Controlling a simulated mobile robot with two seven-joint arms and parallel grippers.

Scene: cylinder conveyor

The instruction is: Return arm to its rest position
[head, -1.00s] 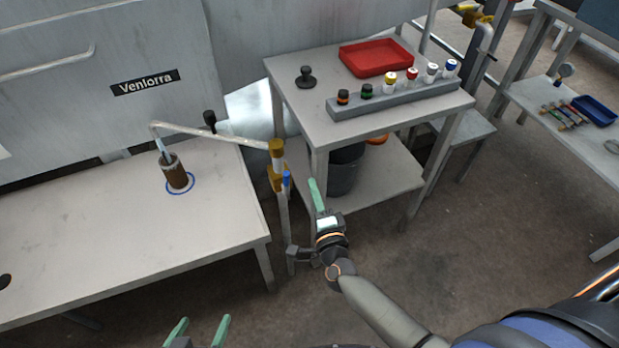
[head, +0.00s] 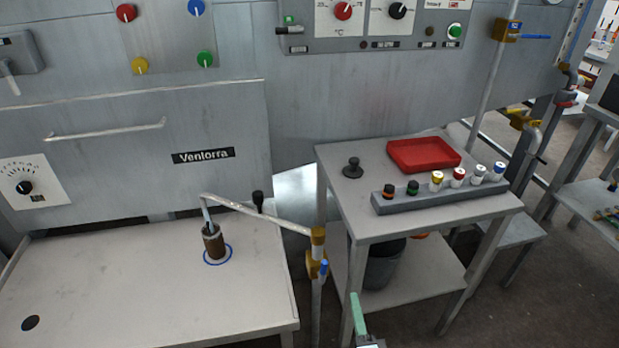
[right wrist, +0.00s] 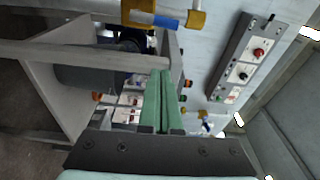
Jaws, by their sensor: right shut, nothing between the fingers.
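My right gripper (head: 358,318) shows at the bottom edge of the head view, in front of the small side table. Its green fingers are closed together with nothing between them, as the right wrist view (right wrist: 162,100) also shows. Most of the right arm is below the head view. My left gripper is not in the head view now.
A side table (head: 340,200) holds a red tray (head: 425,154), a grey rack (head: 450,198) of several vials and a black stamp-like object (head: 352,168). A brown cylinder (head: 214,244) stands inside a blue ring on the left bench (head: 120,290). A pipe post (head: 318,250) stands between them.

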